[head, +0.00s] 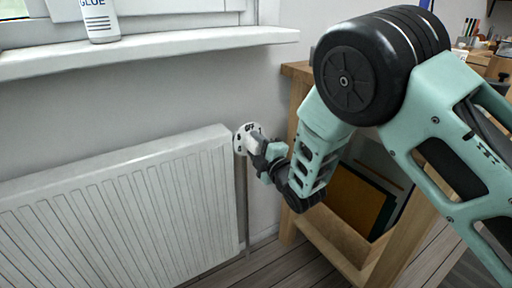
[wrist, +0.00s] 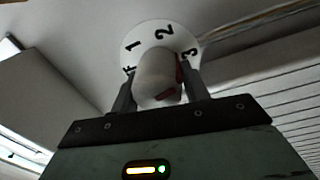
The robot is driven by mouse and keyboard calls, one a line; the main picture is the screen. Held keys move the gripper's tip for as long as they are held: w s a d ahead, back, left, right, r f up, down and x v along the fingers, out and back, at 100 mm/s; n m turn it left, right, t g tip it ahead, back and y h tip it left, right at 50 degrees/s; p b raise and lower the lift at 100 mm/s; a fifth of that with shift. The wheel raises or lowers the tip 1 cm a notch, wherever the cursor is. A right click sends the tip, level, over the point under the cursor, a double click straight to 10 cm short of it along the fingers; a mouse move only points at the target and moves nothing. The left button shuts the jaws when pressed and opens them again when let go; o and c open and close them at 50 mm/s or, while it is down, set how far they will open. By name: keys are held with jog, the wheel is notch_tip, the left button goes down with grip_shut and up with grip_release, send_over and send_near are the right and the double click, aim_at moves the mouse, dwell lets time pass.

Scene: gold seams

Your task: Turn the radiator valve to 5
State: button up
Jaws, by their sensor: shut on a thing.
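The radiator valve is at the upper right corner of the radiator (head: 120,210). Its white numbered dial (head: 239,141) shows in the head view, partly hidden by my gripper (head: 258,147). In the wrist view the dial (wrist: 190,40) carries 1, 2 and 3, with a partly hidden mark at its left. The rounded white knob (wrist: 157,72) stands in front of the dial and has a red mark on its right side. My gripper's two dark fingers (wrist: 158,92) are shut on the knob, one on each side. The remaining dial marks are hidden.
A white window sill (head: 150,52) with a glue bottle (head: 99,20) juts out above the radiator. A wooden bench (head: 335,235) with boards inside stands close to the right of the valve, behind my arm. A pipe (head: 243,200) runs down below the valve.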

jog(key=m, duration=0.7)
jog(key=shift+d+m, duration=0.1)
jog(key=shift+m, duration=0.2)
jog(key=m, duration=0.3)
jog(key=shift+r+m+b, duration=0.1)
jog(key=shift+m+b, duration=0.2)
jog(key=shift+m, duration=0.1)
jog(key=m, duration=0.3)
jog(key=shift+m+h, duration=0.3)
jog(key=shift+h, duration=0.1)
jog(key=m, duration=0.6)
jog(key=shift+w+d, duration=0.1)
jog(key=shift+d, duration=0.05)
jog(key=m, duration=0.6)
jog(key=shift+g, duration=0.3)
jog(key=o, duration=1)
